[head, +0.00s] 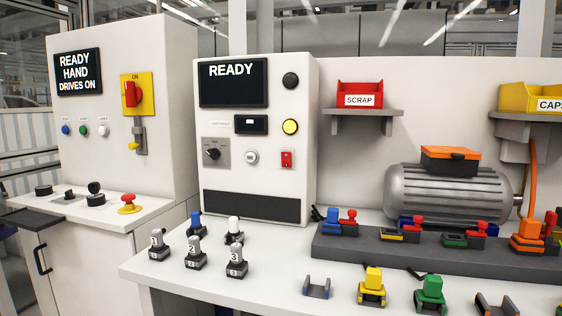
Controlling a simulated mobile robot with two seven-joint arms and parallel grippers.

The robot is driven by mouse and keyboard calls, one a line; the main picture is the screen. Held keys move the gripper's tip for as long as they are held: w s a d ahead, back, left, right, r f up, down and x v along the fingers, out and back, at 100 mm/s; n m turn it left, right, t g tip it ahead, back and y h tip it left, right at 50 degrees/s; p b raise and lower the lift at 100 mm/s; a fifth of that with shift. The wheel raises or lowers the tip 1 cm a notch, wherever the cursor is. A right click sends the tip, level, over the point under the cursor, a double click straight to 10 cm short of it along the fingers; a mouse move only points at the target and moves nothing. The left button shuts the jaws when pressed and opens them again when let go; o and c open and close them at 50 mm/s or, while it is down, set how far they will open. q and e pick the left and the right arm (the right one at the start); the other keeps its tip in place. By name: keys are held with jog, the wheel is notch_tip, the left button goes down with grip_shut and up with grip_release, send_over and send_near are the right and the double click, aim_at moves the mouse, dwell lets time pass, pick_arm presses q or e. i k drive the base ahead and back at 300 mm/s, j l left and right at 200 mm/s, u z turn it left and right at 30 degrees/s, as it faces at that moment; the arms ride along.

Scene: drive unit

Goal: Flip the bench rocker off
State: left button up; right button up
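The bench rocker (287,159) is a small red switch at the lower right of the white bench panel (258,180). It is too small to tell which way it is tilted. Above it is a round yellow button (290,126), and to its left are a white round button (251,157) and a black rotary knob (212,153). The panel's screen (233,83) reads READY. Neither of my grippers is in view, and nothing covers the rocker.
Several numbered grey pieces (196,253) stand on the bench top below the panel. A dark rail (420,262) with coloured connectors lies at the right, before a grey motor (445,193). A red SCRAP bin (360,95) sits on a shelf. The left cabinet carries a red emergency button (128,199).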

aim_at(286, 156)
jog(key=k, duration=1)
jog(key=i+j+z, duration=0.15)
jog(key=i, duration=0.4)
jog(key=i+j+z, duration=0.15)
jog(key=i, duration=0.4)
jog(key=i+j+z, duration=0.15)
jog(key=i, duration=0.4)
